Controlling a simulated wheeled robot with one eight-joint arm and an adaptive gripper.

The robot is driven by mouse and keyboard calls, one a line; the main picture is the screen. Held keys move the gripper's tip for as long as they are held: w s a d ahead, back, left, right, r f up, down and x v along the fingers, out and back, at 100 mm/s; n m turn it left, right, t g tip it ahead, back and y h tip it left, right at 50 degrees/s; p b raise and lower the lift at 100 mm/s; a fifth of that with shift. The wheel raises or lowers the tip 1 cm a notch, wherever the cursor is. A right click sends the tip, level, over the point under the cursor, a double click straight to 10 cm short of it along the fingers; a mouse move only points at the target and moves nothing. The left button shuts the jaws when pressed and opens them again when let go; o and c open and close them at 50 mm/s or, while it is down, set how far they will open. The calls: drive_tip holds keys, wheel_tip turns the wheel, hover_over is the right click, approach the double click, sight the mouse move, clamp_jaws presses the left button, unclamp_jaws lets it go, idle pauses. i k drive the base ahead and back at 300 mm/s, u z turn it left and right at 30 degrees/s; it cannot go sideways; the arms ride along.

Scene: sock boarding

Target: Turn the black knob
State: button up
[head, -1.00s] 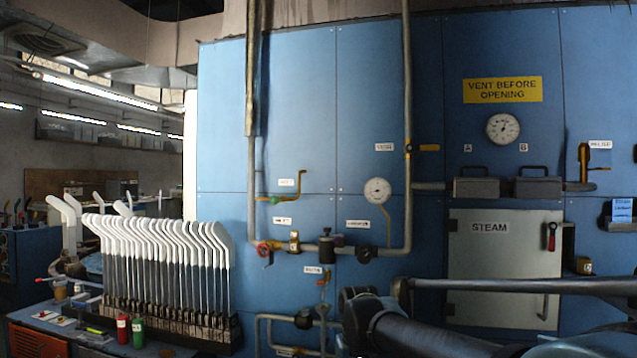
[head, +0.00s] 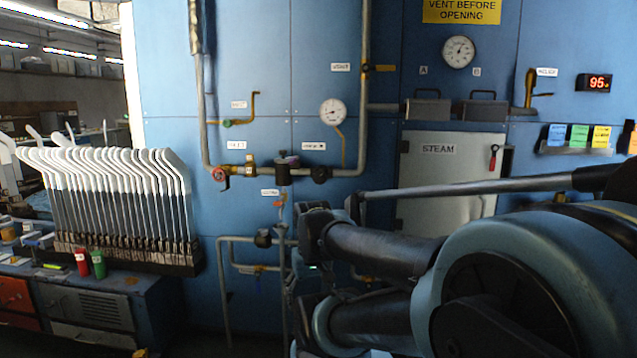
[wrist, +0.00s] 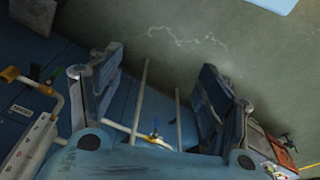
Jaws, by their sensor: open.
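Dark round knobs show on the pipework of the blue wall in the head view. One black knob (head: 320,174) is at the right of the horizontal pipe. Another dark round part (head: 264,238) is on the lower pipe. I cannot tell which of them is the task's knob. My gripper (wrist: 160,88) is open in the wrist view, its two blue-grey fingers wide apart. Thin pipes and floor show between them, with nothing held. My dark arm covers the lower right of the head view, and the gripper cannot be made out clearly there.
A red valve handle (head: 220,174) is left on the same pipe. A gauge (head: 333,112) hangs above. A rack of white-topped boards (head: 115,190) stands left, beside red and green bottles (head: 98,263). A grey steam door (head: 425,160) is behind my arm.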

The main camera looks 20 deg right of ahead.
sight(320, 177)
drive_tip(key=z, duration=3.2)
drive_tip(key=i, duration=0.9)
drive_tip(key=u, duration=1.45)
